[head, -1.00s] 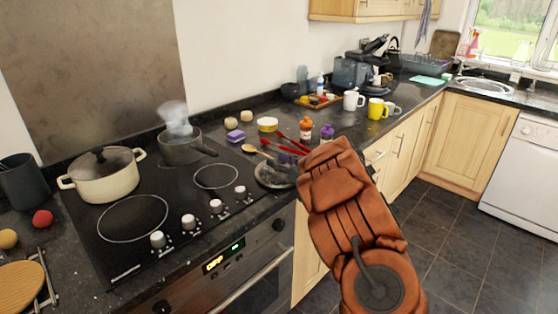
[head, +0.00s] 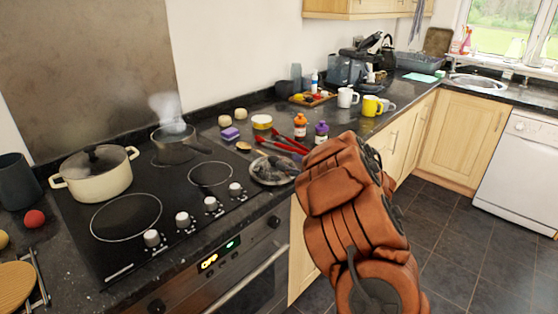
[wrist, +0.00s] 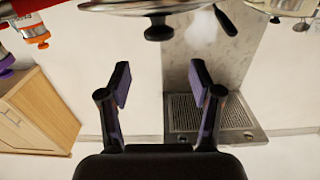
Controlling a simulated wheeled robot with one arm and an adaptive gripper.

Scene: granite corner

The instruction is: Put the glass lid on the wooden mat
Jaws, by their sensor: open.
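My gripper (wrist: 161,84) is open and empty, apart from the lid. In the head view my arm hides the gripper. The round wooden mat (head: 14,287) lies at the lower left, cut by the frame edge, beside a metal rack.
A cream pot (head: 98,184) with its own lid and a steaming saucepan (head: 172,150) stand on the black hob (head: 160,188). A red ball (head: 34,218) sits near the mat.

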